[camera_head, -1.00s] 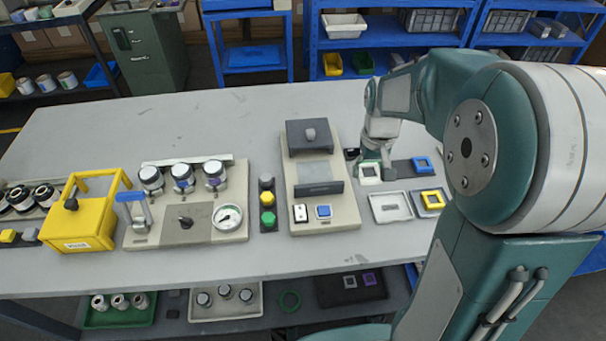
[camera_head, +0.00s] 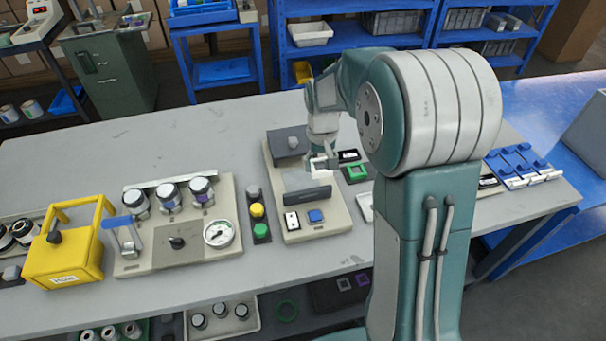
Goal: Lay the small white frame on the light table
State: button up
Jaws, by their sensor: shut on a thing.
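My gripper (camera_head: 322,160) is shut on the small white frame (camera_head: 319,165) and holds it above the right edge of the beige unit. The frame is small in this view and partly hidden by the fingers. The beige unit (camera_head: 335,221) carries a pale square plate (camera_head: 296,181), which looks like the light table. The plate is bare, and the frame is at its upper right; the exact height of the frame above it is hard to tell. A dark box with a knob (camera_head: 289,141) stands behind the plate and a dark upright bar (camera_head: 307,196) in front.
A green frame (camera_head: 356,173) lies right of the unit. A white tray (camera_head: 366,207) is partly hidden by my arm. A blue button (camera_head: 315,216) and a white switch (camera_head: 292,221) sit in front of the bar. A lamp-button strip (camera_head: 258,211) stands to the left.

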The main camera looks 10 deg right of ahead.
send_over(301, 180)
jog(key=s, duration=0.1)
notch_tip(301, 180, down, 5)
jog(key=shift+f, duration=0.1)
jog(key=shift+w+d+f, duration=0.1)
jog(key=shift+w+f, duration=0.4)
jog(key=shift+f, duration=0.3)
notch_tip(301, 180, down, 2)
jog(key=shift+f, duration=0.45)
jog(key=shift+a, duration=0.25)
jog(key=o, duration=0.9)
jog(key=shift+d, duration=0.15)
